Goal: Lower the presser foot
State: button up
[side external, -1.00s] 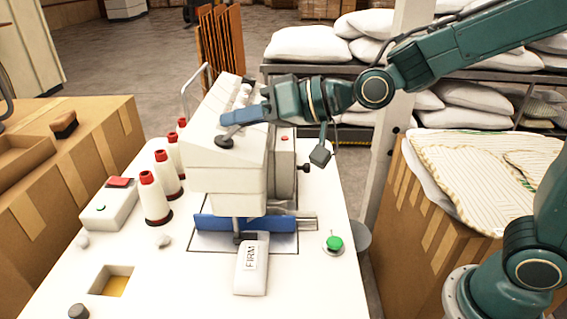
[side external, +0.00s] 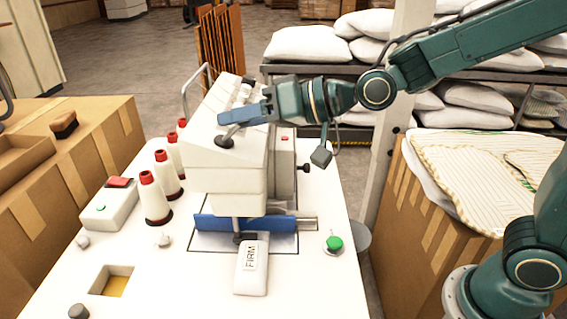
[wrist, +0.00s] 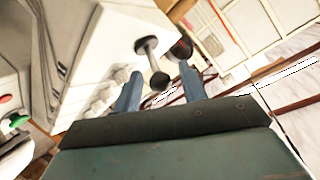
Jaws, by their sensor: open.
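The white sewing machine (side external: 225,160) stands on the white table. A dark lever (side external: 225,141) with a round base juts from its head; in the wrist view the lever (wrist: 148,58) ends in a black ball knob. My gripper (side external: 232,117) is beside the machine head, just above the lever. In the wrist view my gripper (wrist: 160,72) is open, with its blue fingers on either side of the knob; contact cannot be told. The presser foot (side external: 243,238) is low under the head, at the end of a small white pillow (side external: 252,268) marked FIRM; its gap is unclear.
Thread cones (side external: 156,198) and a control box (side external: 108,207) stand left of the machine. A green button (side external: 334,243) is at the right of the table (side external: 315,285). A wire handle (side external: 185,97) rises behind the head. The front right tabletop is clear.

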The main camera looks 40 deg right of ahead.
jog(key=v, duration=1.3)
jog(key=shift+s, duration=0.25)
jog(key=shift+d+r, duration=0.1)
jog(key=shift+d, duration=0.05)
jog(key=shift+s, duration=0.1)
jog(key=s+d+f+g+h, duration=0.3)
jog(key=s+d+f+h, duration=0.1)
jog(key=s+d, duration=0.2)
jog(key=s+d+f+g+h, duration=0.3)
jog(key=s+d, duration=0.3)
jog(key=s, duration=0.2)
jog(key=shift+f+m+h, duration=0.4)
jog(key=shift+f+h, duration=0.4)
